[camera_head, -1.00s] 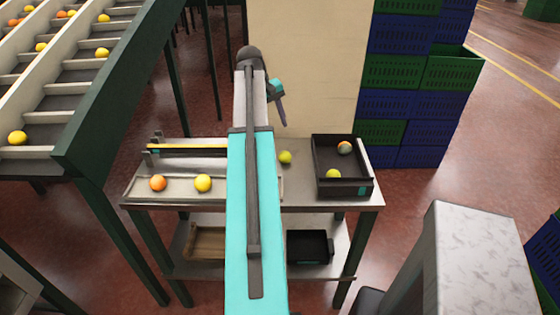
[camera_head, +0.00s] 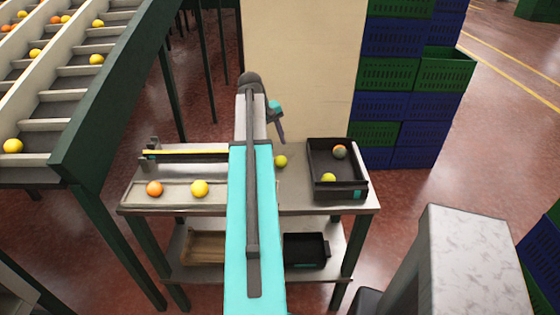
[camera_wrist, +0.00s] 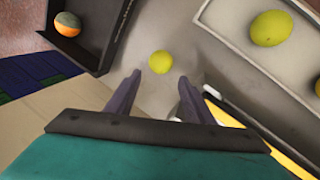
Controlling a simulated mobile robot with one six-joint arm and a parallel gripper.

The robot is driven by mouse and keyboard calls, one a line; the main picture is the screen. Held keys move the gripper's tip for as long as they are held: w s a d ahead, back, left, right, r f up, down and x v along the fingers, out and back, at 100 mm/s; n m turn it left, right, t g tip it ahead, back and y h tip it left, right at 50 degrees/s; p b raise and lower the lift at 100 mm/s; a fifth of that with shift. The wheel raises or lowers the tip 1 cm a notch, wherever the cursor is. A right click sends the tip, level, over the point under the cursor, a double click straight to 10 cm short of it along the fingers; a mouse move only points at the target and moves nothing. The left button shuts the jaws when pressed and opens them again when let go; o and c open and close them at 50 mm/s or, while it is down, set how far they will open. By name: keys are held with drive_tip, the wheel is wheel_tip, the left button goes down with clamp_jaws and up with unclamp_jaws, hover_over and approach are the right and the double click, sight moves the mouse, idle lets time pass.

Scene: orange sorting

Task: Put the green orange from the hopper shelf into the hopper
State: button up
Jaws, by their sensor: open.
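A yellow-green orange (camera_head: 281,161) rests alone on the bench top between the pale tray and the black crate. In the wrist view this orange (camera_wrist: 160,64) shows just beyond and between my fingertips, apart from them. My gripper (camera_wrist: 160,77) is open and empty, pointing down over the bench; in the head view it (camera_head: 281,139) hangs above and behind that orange. Another green orange (camera_wrist: 270,28) lies in the pale raised-rim tray (camera_wrist: 212,16); my arm hides it in the head view. I cannot tell which part is the hopper.
The black crate (camera_head: 362,187) holds a yellow-green orange (camera_head: 328,179) and an orange-and-grey one (camera_head: 339,152). The pale tray also holds an orange one (camera_head: 154,189) and a yellow one (camera_head: 199,189). Stacked crates (camera_head: 405,105) stand behind right; a sloped conveyor (camera_head: 85,100) is at left.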

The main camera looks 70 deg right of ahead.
sight(279, 157)
drive_tip(key=shift+x, duration=1.15)
drive_tip(key=shift+p, duration=0.3)
drive_tip(key=shift+s+a+p+x, duration=0.15)
drive_tip(key=shift+p+x, duration=0.3)
drive_tip(key=shift+x, duration=0.25)
drive_tip(key=shift+s+a+p+x, duration=0.1)
drive_tip(key=shift+p+x, duration=0.35)
drive_tip(key=shift+x, duration=0.25)
drive_tip(key=shift+p+x, duration=0.3)
drive_tip(key=shift+x, duration=0.9)
drive_tip(key=shift+c, duration=0.3)
drive_tip(key=c, duration=0.9)
drive_tip(key=shift+o, duration=0.2)
drive_tip(key=shift+r, duration=0.15)
